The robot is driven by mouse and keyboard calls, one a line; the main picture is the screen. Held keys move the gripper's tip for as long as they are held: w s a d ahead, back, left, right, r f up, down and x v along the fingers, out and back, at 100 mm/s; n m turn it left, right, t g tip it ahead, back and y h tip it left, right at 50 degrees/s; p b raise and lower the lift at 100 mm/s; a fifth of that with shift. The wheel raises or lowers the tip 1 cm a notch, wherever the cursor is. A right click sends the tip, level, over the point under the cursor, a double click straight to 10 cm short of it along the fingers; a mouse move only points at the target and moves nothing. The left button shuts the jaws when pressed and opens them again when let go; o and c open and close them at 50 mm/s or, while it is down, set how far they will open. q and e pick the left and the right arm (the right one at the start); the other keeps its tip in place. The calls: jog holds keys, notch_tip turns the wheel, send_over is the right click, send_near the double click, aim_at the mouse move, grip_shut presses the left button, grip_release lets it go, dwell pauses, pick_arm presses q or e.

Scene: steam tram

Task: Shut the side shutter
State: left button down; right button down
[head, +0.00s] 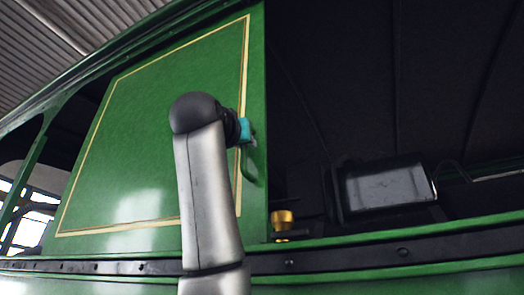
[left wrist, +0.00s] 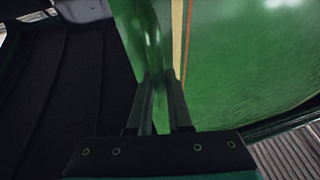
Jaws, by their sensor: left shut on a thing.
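The side shutter (head: 150,130) is a green panel with a gold border line, at the left of the window opening in the head view. In the left wrist view the shutter (left wrist: 240,70) fills the right side. My left gripper (head: 247,140) is at the shutter's right edge, its fingers partly hidden behind my arm. In the left wrist view my left gripper (left wrist: 161,105) is shut on a narrow green part at that edge, which looks like the shutter's handle. The dark opening (head: 340,90) right of the shutter is uncovered. My right gripper is not in view.
A green ledge (head: 400,228) with a dark riveted band runs below the opening. A brass knob (head: 283,219) and a dark box with a grey face (head: 388,186) stand inside the opening, just right of the shutter. A corrugated roof (head: 40,45) shows at top left.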

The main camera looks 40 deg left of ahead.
pick_arm(q)
jog(key=shift+a, duration=0.1)
jog(key=c, duration=1.2)
grip_release()
jog(key=shift+a+f, duration=0.1)
jog(key=shift+c, duration=0.2)
jog(key=o, duration=0.4)
jog(key=shift+s+a, duration=0.15)
jog(key=shift+s, duration=0.1)
jog(key=shift+w, duration=0.15)
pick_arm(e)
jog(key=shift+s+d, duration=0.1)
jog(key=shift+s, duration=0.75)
pick_arm(q)
jog(key=shift+d, duration=0.2)
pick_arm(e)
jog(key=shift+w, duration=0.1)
pick_arm(q)
jog(key=shift+s+f, duration=0.1)
jog(key=shift+s, duration=0.15)
jog(key=b+v, duration=0.7)
jog(key=v, duration=0.7)
jog(key=shift+s+d, duration=0.15)
jog(key=shift+s, duration=0.2)
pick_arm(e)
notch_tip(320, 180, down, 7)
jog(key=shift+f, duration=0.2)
